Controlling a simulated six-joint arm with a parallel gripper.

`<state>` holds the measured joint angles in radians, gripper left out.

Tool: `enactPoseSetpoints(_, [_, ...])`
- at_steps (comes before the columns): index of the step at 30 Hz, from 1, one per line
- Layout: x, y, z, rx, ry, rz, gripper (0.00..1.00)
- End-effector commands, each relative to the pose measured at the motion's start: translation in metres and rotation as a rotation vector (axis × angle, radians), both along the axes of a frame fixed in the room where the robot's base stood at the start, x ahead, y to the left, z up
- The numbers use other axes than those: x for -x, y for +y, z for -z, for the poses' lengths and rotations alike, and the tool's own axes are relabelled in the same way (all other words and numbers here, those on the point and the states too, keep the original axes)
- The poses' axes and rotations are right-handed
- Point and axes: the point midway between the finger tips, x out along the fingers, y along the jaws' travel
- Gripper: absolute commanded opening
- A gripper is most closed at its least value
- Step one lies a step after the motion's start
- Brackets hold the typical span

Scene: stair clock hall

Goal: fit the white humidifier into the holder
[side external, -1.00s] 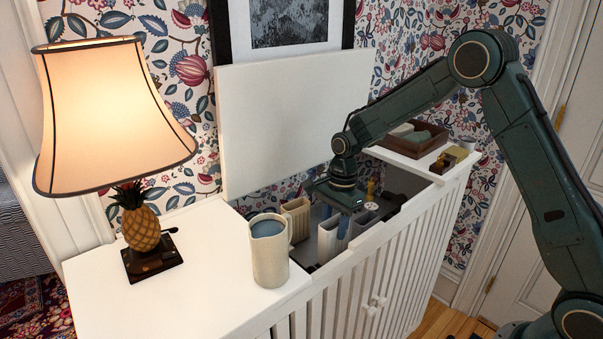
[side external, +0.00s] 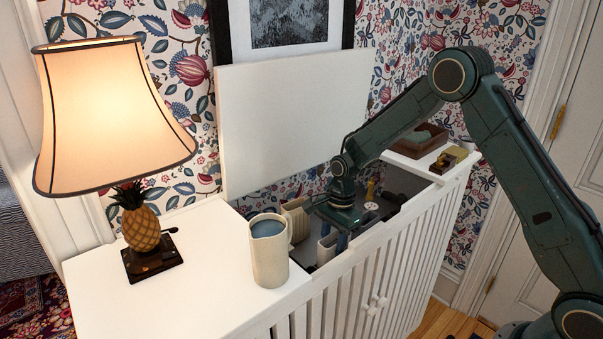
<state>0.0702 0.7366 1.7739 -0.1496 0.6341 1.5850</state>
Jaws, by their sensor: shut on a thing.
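My gripper (side external: 341,241) points down into the open top of the white slatted cabinet (side external: 345,290). It is shut, and its dark hand covers most of what is between its fingers. A white upright piece (side external: 325,250) shows just left of the fingers, its top hidden by the hand. I cannot tell whether this is the humidifier or the holder, or how far one sits in the other. A cream ribbed container (side external: 294,214) stands in the cabinet left of my gripper.
A cream jug (side external: 269,252) stands on the cabinet top close left of the opening. A lit pineapple lamp (side external: 140,225) is farther left. The raised white lid (side external: 290,125) stands behind. A brown tray (side external: 420,138) and a small brass item (side external: 445,163) sit at right.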

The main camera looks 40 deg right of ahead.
Motion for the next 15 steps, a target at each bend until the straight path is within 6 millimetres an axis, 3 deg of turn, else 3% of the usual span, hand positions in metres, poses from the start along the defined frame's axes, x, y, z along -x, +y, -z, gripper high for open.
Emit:
enactPoseSetpoints(8, [-0.0004, 0.0, 0.003, 0.0, -0.001, 0.0, 0.0])
enactPoseSetpoints(9, [-0.0002, 0.0, 0.0029, 0.0, 0.0, 0.0, 0.44])
enactPoseSetpoints(11, [-0.0001, -0.0001, 0.0028, 0.0, 0.0, 0.0, 0.56])
enactPoseSetpoints(15, [-0.0001, -0.0001, 0.0027, 0.0, 0.0, 0.0, 0.58])
